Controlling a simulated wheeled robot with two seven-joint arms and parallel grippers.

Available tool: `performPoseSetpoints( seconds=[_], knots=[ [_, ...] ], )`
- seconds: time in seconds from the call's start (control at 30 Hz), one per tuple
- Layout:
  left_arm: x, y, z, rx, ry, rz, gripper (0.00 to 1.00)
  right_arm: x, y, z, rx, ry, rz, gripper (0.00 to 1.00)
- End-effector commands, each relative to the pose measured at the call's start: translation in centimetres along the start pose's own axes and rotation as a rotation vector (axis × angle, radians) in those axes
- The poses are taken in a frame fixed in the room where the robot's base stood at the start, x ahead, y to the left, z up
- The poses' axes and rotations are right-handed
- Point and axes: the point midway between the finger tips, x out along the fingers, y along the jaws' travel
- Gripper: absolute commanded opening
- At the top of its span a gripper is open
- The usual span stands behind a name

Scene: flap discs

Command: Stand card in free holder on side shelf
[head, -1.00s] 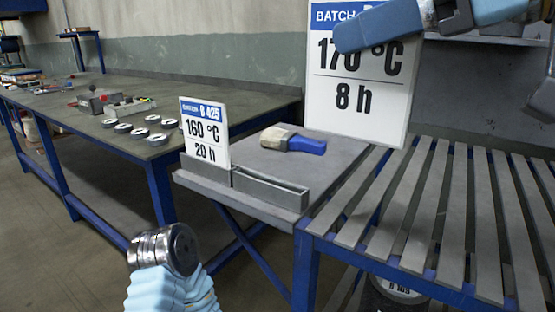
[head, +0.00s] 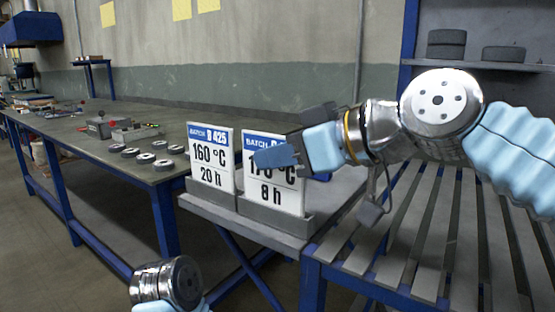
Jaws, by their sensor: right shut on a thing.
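The white card with a blue batch band, reading 170 °C and 8 h (head: 283,193), is upright at the right-hand grey holder (head: 272,221) on the side shelf (head: 340,196). Its lower edge meets the holder's front wall; I cannot tell whether it rests on the slot floor. My right gripper (head: 277,157) is shut on this card near its top, its fingers covering part of the band and number. The left-hand holder (head: 208,191) bears another card, 160 °C and 20 h (head: 211,160), close beside it. My left gripper is out of view.
A slatted bench (head: 420,235) adjoins the shelf on the right. A long table (head: 90,145) with several discs (head: 145,158) and tools stands to the left. Dark discs (head: 446,45) sit on a back shelf. My right arm hides the brush area.

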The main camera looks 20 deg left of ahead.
Motion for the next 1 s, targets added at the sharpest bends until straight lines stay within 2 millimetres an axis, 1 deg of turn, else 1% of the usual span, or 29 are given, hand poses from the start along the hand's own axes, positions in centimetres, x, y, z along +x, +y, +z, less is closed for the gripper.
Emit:
performPoseSetpoints(
  seconds=[0.23, 0.33, 0.37, 0.5, 0.53, 0.77, 0.87, 0.97, 1.0],
  knots=[
    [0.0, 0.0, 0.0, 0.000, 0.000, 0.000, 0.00, 0.0, 0.0, 0.1, 0.000, 0.002, 0.001, 0.00],
    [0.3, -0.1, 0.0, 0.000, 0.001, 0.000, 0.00, 0.1, 0.0, 0.4, 0.000, 0.001, 0.001, 0.00],
    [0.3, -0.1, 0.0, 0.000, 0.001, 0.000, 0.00, 0.1, 0.0, 0.4, 0.000, 0.001, 0.001, 0.13],
    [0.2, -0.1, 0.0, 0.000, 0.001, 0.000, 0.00, 0.1, 0.0, 0.3, 0.000, 0.001, 0.000, 0.34],
    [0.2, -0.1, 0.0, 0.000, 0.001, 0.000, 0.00, 0.1, 0.0, 0.3, 0.000, 0.001, 0.000, 0.37],
    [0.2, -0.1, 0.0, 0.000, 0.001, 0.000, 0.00, 0.1, 0.0, 0.2, 0.000, 0.001, 0.000, 0.37],
    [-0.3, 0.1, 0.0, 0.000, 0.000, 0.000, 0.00, -0.1, 0.0, -0.2, 0.000, 0.001, 0.000, 0.37],
    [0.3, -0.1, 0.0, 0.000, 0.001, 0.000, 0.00, -1.4, 0.1, 0.1, 0.001, 0.004, 0.004, 0.37],
    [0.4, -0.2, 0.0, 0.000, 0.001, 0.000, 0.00, -2.1, 0.1, 0.1, 0.002, 0.004, 0.004, 0.37]
  ],
)
